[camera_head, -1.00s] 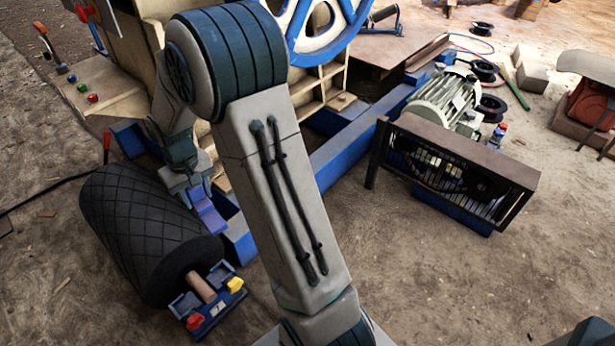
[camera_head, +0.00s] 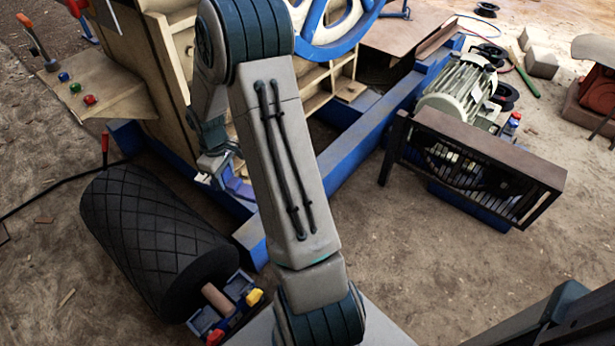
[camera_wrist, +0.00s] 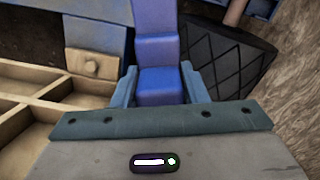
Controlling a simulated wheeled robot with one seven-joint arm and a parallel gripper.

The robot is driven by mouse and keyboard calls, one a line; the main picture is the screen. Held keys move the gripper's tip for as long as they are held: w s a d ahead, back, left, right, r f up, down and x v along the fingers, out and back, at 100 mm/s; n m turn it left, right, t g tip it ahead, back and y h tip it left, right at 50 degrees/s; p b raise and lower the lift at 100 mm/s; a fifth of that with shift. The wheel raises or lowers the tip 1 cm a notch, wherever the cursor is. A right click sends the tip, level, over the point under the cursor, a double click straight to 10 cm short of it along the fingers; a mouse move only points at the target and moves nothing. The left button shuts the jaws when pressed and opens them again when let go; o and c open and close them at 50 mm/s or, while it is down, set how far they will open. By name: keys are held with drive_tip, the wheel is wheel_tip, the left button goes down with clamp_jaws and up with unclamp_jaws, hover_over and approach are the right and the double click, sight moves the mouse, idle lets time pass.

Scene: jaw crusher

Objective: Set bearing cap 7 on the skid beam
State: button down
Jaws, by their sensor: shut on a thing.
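My gripper (camera_wrist: 158,84) is shut on a purple-blue stepped block, which I take to be bearing cap 7 (camera_wrist: 157,50). The block sticks out beyond the fingers in the wrist view. In the head view the cap (camera_head: 236,183) shows only in part below my wrist, in front of the cream machine's lower side. The blue skid beam (camera_head: 368,143) runs from the front corner by the roller back to the right. A blue surface (camera_wrist: 95,35) shows left of the cap in the wrist view. I cannot tell whether the cap touches the beam.
The cream crusher body (camera_head: 180,60) stands behind my arm. A caged belt guard (camera_head: 470,165) and motor (camera_head: 460,90) stand at the right.

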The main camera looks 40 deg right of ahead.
drive_tip(key=s+d+f+n, duration=0.5)
drive_tip(key=d+f+n, duration=0.2)
drive_tip(key=d+f, duration=0.15)
drive_tip(key=s+d+f+n, duration=0.5)
drive_tip(key=d+f+n, duration=0.2)
drive_tip(key=d+f, duration=0.15)
drive_tip(key=w+f+b, duration=0.1)
drive_tip(key=w+f, duration=0.1)
drive_tip(key=w, duration=0.1)
drive_tip(key=w+f+b, duration=0.1)
drive_tip(key=w+f, duration=0.1)
drive_tip(key=w, duration=0.2)
drive_tip(key=w+a+f+b, duration=0.1)
drive_tip(key=w+f, duration=0.1)
drive_tip(key=w, duration=0.2)
drive_tip(key=shift+w+f, duration=0.2)
drive_tip(key=shift+f, duration=0.2)
drive_tip(key=shift+f+b, duration=1.1)
drive_tip(key=shift+f, duration=0.85)
drive_tip(key=shift+f, duration=0.15)
drive_tip(key=c, duration=0.9)
unclamp_jaws()
drive_tip(key=shift+o, duration=0.2)
